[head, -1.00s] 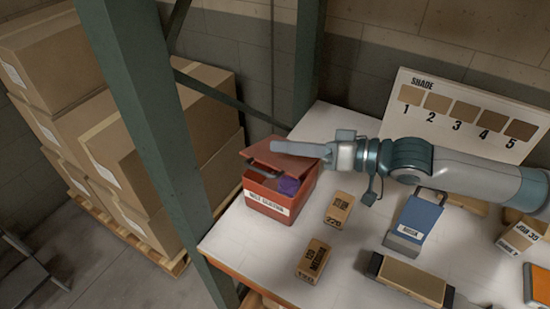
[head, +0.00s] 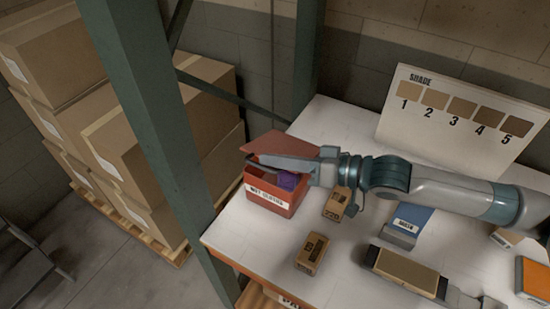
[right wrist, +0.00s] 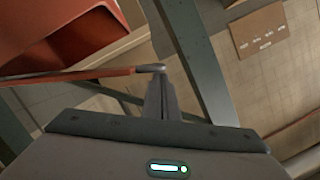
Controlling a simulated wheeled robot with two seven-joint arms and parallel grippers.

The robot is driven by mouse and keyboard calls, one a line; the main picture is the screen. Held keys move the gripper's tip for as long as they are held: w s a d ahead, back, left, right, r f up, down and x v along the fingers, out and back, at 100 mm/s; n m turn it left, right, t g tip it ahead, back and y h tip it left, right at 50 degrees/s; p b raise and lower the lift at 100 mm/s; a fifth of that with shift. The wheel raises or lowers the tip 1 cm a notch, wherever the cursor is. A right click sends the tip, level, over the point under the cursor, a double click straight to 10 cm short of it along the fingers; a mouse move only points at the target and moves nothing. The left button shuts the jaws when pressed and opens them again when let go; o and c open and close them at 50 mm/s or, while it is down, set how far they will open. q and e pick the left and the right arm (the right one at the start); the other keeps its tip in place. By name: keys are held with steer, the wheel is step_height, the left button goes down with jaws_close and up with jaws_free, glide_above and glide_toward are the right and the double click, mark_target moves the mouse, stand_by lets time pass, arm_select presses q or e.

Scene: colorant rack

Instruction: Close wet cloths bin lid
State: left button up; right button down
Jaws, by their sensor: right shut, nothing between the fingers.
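The red wet cloths bin (head: 272,200) stands at the left end of the white table, with a label on its front and purple cloth (head: 289,181) inside. Its red lid (head: 282,143) is up and tilted, so the bin is open. My right gripper (head: 258,161) reaches in from the right, its shut, empty fingers above the bin opening and at the lid's lower edge. In the right wrist view the lid shows edge-on (right wrist: 70,76) by the fingertips (right wrist: 155,70); I cannot tell whether they touch. My left gripper is out of view.
A green rack post (head: 150,130) stands left of the bin. Small brown boxes (head: 312,252) and a blue item (head: 412,222) lie to the right. A shade board (head: 455,115) stands at the back. Stacked cartons (head: 130,150) are beyond the post.

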mark_target(271, 173)
steer(key=shift+f, duration=0.1)
